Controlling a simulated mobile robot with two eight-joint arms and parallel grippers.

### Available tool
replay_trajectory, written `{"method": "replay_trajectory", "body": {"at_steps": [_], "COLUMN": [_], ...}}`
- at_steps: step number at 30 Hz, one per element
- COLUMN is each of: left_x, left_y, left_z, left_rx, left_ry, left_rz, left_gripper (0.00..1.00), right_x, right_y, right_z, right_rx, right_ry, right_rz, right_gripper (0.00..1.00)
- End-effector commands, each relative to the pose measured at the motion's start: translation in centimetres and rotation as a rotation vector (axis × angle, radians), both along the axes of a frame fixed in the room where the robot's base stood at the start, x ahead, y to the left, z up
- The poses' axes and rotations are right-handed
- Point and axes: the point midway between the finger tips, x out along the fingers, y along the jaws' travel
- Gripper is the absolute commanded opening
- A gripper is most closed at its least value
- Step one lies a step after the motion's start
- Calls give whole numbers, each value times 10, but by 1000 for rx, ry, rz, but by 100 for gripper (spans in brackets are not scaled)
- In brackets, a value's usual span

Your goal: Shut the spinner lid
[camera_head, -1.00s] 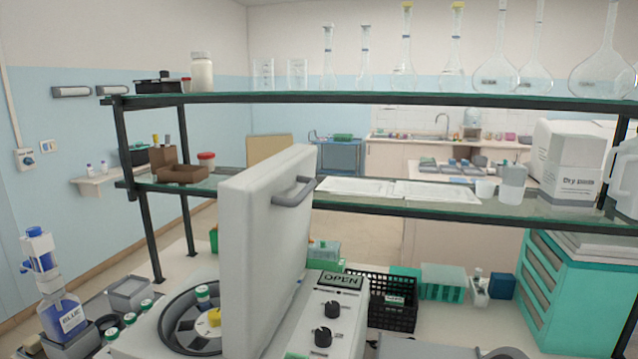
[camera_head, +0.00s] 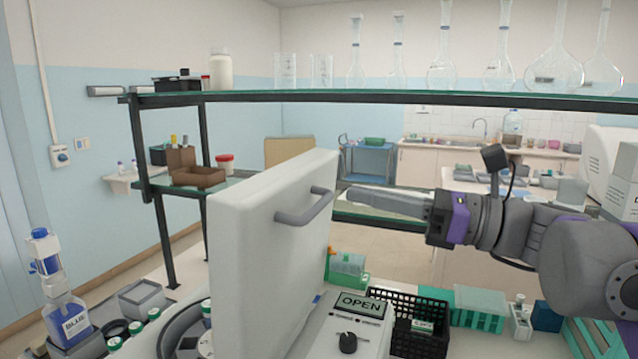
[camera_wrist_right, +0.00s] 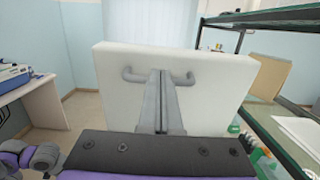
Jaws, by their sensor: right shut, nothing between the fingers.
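The white spinner lid (camera_head: 250,240) stands raised, close to upright, with its grey bar handle (camera_head: 306,207) on the side facing right. The spinner body (camera_head: 345,330) is below it, with an "OPEN" display and a dark knob; part of the rotor bowl (camera_head: 180,335) shows left of the lid. My right gripper (camera_head: 350,194) is shut and empty, its fingertips just right of the handle. In the right wrist view the shut fingers (camera_wrist_right: 160,80) point at the lid (camera_wrist_right: 215,85), between the two ends of the handle (camera_wrist_right: 130,75). I cannot tell whether they touch. My left gripper is not in view.
A glass shelf (camera_head: 420,97) with flasks runs across above the arm, and a lower shelf lies behind it. A black basket (camera_head: 420,340) and green racks (camera_head: 478,308) stand right of the spinner. A blue bottle (camera_head: 70,322) and capped jars are at left.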

Motion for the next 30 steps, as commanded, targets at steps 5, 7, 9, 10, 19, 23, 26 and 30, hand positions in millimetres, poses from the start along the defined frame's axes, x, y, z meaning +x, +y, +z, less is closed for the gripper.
{"method": "replay_trajectory", "body": {"at_steps": [5, 7, 9, 10, 19, 23, 26, 30], "left_x": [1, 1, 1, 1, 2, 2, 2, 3], "left_y": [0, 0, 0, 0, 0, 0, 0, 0], "left_z": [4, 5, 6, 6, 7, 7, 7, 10], "left_rx": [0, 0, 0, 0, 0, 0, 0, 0], "left_ry": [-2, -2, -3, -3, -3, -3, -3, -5], "left_rz": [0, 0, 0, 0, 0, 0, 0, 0], "left_gripper": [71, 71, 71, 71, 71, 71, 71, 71], "right_x": [10, 14, 17, 18, 22, 22, 22, 21], "right_y": [37, 47, 55, 58, 68, 68, 68, 72], "right_z": [5, 6, 7, 7, 7, 7, 7, 10], "right_rx": [1, 0, 0, 0, -1, -1, -2, -14], "right_ry": [0, -1, -1, -1, -1, -1, -2, 2], "right_rz": [6, 5, 3, 4, 0, 0, 0, 0], "right_gripper": [0, 0, 0, 0, 0, 0, 0, 0]}}
